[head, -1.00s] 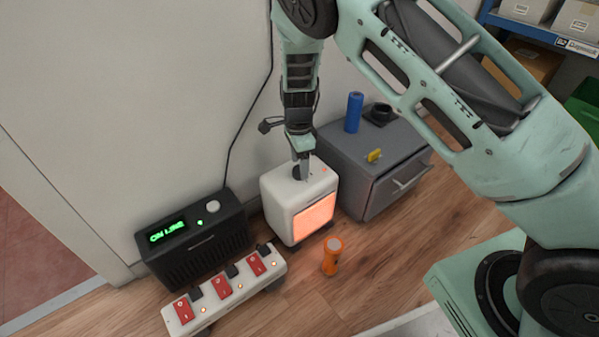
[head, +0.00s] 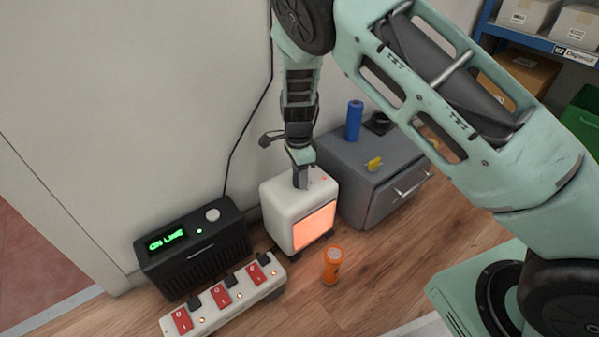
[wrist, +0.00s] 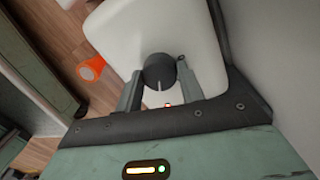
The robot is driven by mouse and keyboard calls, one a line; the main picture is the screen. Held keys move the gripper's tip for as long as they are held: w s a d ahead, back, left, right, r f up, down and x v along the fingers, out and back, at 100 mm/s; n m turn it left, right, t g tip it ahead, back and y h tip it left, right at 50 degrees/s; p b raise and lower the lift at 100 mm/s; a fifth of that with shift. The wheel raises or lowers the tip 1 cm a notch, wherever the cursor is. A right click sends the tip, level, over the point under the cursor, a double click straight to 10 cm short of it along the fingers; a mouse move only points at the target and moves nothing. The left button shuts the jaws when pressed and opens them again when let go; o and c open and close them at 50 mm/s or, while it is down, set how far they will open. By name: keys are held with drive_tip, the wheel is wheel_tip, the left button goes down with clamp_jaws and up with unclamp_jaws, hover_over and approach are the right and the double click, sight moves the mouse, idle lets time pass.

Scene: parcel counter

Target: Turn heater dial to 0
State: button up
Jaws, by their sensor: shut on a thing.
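The heater (head: 282,206) is a small white box on the floor with a glowing orange front; its white top also shows in the wrist view (wrist: 150,30). Its dark round dial (wrist: 157,70) is on top, with a pale pointer line towards the bottom of the wrist view, near a small lit red light (wrist: 168,105). My gripper (head: 300,184) reaches down to the heater top. In the wrist view my gripper (wrist: 160,78) has one finger on each side of the dial and is shut on it. In the head view the fingers mostly hide the dial. Dial markings are not readable.
A black box (head: 195,262) with a green "ON LINE" display stands left of the heater. A power strip (head: 205,318) with red switches lies in front. A grey cabinet (head: 345,165) stands right, with a blue cylinder (head: 354,120).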

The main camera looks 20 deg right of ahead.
drive_tip(key=n+p, duration=0.1)
drive_tip(key=p, duration=0.1)
drive_tip(key=n+p, duration=0.1)
drive_tip(key=p, duration=0.1)
drive_tip(key=shift+r+n, duration=0.3)
drive_tip(key=shift+r, duration=0.1)
drive_tip(key=n+p, duration=0.2)
drive_tip(key=p, duration=0.1)
drive_tip(key=shift+n+p, duration=0.3)
drive_tip(key=shift+p, duration=0.05)
drive_tip(key=n+p, duration=0.3)
drive_tip(key=shift+s+a+f+n+h, duration=0.1)
drive_tip(key=shift+f+n+h, duration=0.05)
drive_tip(key=shift+n+h, duration=0.15)
drive_tip(key=n+p, duration=0.3)
drive_tip(key=shift+n, duration=0.4)
drive_tip(key=n+p, duration=0.2)
drive_tip(key=n, duration=0.3)
drive_tip(key=shift+f+t+p, duration=0.1)
drive_tip(key=shift+t+p, duration=0.2)
drive_tip(key=shift+p, duration=0.05)
drive_tip(key=n+p, duration=0.1)
drive_tip(key=n, duration=0.4)
drive_tip(key=shift+s+f+n+p, duration=0.1)
drive_tip(key=shift+n+p, duration=0.3)
